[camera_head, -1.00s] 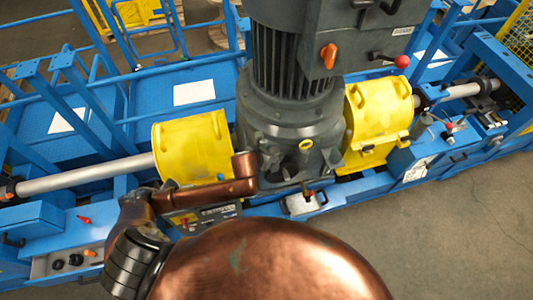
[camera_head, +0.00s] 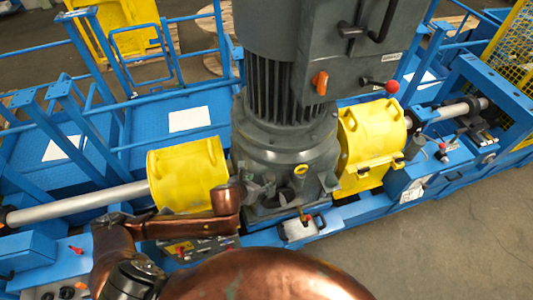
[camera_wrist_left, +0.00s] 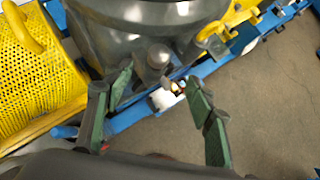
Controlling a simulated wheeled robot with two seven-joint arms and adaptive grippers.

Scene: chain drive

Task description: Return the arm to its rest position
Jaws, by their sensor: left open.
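My left arm (camera_head: 185,228) is copper-coloured and comes in from the lower left, bent in front of the machine. My left gripper (camera_head: 264,191) is small and dark at the end of that arm, against the base of the grey motor housing (camera_head: 285,150), so its outline is hard to make out. In the left wrist view its green-padded fingers (camera_wrist_left: 158,85) are spread apart with nothing between them. The grey housing and a round knob (camera_wrist_left: 158,56) show beyond the fingertips; I cannot tell the exact gap. My right gripper is in neither view.
Yellow guards (camera_head: 188,175) and (camera_head: 370,145) flank the housing on a blue frame (camera_head: 345,211). A silver shaft (camera_head: 80,203) runs left. A red-knobbed lever (camera_head: 393,86) sticks out at upper right. The floor (camera_head: 450,245) at lower right is clear.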

